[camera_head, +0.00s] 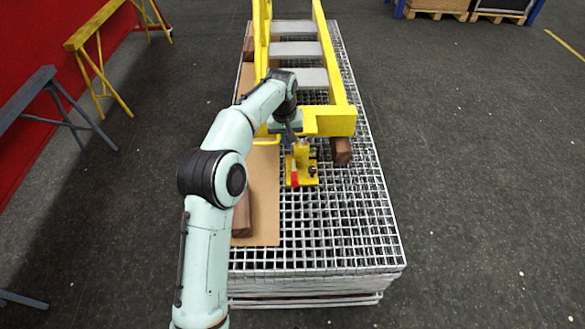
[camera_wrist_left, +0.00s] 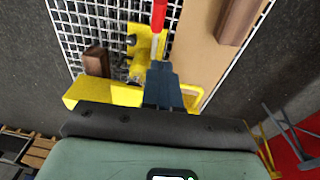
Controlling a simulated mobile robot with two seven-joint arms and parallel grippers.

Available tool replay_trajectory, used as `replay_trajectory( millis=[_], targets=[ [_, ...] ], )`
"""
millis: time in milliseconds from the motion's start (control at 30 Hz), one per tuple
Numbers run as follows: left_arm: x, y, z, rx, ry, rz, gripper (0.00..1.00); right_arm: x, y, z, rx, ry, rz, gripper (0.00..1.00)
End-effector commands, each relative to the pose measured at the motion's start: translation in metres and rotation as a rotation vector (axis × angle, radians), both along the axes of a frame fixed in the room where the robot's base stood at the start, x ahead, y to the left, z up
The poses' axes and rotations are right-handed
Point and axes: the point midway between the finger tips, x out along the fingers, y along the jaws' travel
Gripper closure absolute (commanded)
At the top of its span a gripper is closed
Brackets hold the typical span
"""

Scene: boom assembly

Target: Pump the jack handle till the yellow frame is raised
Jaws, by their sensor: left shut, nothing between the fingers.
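The yellow frame (camera_head: 341,92) is a ladder-like boom section with grey cross plates, lying above the metal grating. Its end plate also shows in the left wrist view (camera_wrist_left: 88,92). The small yellow jack (camera_head: 304,172) stands on the grating by the frame's near end; it also shows in the left wrist view (camera_wrist_left: 140,48). Its handle has a red grip (camera_head: 294,180), seen at the top of the left wrist view (camera_wrist_left: 158,14). My left gripper (camera_head: 291,138) is shut and empty over the jack, its fingertips (camera_wrist_left: 160,66) lining up with the handle. Contact cannot be told. My right gripper is out of view.
The stacked grating (camera_head: 340,230) carries a brown board (camera_head: 262,200), a wooden beam (camera_head: 241,217) and a wooden block (camera_head: 341,150) by the frame's end. Yellow (camera_head: 97,38) and grey (camera_head: 48,82) trestles stand at left. The floor on the right is clear.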

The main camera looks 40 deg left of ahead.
Motion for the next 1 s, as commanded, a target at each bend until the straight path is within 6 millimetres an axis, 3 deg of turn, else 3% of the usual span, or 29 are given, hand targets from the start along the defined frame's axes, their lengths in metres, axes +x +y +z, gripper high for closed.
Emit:
replay_trajectory(
  millis=[167, 267, 700, 1000],
  targets=[
    [0.0, 0.0, -0.008, 0.0, 0.003, 0.0, 1.0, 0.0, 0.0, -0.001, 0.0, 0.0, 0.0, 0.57],
    [0.002, 0.0, -0.023, 0.0, 0.004, 0.0, 1.0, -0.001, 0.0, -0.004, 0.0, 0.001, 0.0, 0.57],
    [0.01, -0.003, -0.11, -0.001, 0.003, -0.001, 1.0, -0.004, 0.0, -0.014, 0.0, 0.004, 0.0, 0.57],
    [0.005, -0.015, -0.134, 0.001, -0.001, 0.0, 1.0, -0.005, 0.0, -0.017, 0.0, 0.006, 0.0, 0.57]
  ],
)
